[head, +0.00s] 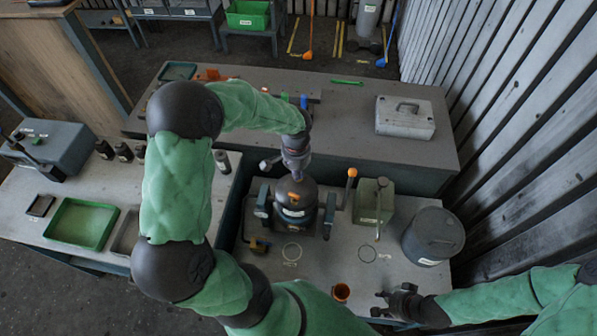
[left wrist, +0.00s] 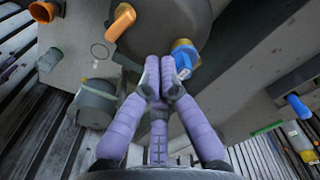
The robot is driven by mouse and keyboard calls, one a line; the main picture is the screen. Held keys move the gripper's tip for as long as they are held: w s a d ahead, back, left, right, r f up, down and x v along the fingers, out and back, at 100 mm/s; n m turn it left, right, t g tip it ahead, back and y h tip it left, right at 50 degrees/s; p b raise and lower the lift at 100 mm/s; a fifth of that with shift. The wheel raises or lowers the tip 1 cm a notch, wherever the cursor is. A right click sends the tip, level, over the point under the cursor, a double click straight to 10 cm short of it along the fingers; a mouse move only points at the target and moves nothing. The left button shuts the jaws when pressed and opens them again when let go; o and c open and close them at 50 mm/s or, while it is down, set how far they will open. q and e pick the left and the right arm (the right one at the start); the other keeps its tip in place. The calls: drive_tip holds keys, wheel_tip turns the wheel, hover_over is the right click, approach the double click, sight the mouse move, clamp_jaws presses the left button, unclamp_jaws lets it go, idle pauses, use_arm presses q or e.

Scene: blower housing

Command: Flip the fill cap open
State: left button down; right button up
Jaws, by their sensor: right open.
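The dark, rounded blower housing (head: 294,221) stands on the near bench, with orange parts at its top and front. Its dark body fills the top middle of the left wrist view (left wrist: 165,25). There a short blue and yellow fitting (left wrist: 185,58), perhaps the fill cap, lies just right of my left fingertips; I cannot tell whether it is open. My left gripper (left wrist: 160,70) points at the housing with its fingertips together and nothing visible between them. In the head view it is right above the housing (head: 296,164). My right gripper (head: 385,302) is open and empty over the bench's front right.
A green box (head: 374,198) with levers and a dark canister (head: 432,238) stand right of the housing. An orange cup (head: 341,291) is in front. A grey case (head: 404,117) sits on the back bench. A green tray (head: 80,223) is at left.

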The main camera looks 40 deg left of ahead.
use_arm(q)
drive_tip(key=shift+f, duration=0.1)
use_arm(e)
drive_tip(key=shift+f, duration=0.1)
use_arm(q)
drive_tip(key=shift+f+b, duration=1.4)
drive_tip(key=shift+f, duration=0.2)
use_arm(e)
wheel_tip(320, 180, down, 3)
drive_tip(key=shift+r, duration=0.15)
use_arm(q)
drive_tip(key=shift+w+a, duration=0.3)
drive_tip(key=shift+w, duration=0.25)
drive_tip(key=shift+w+a+r, duration=0.1)
drive_tip(key=shift+w+a, duration=0.05)
drive_tip(key=shift+w, duration=0.1)
use_arm(e)
drive_tip(key=shift+s+d, duration=0.1)
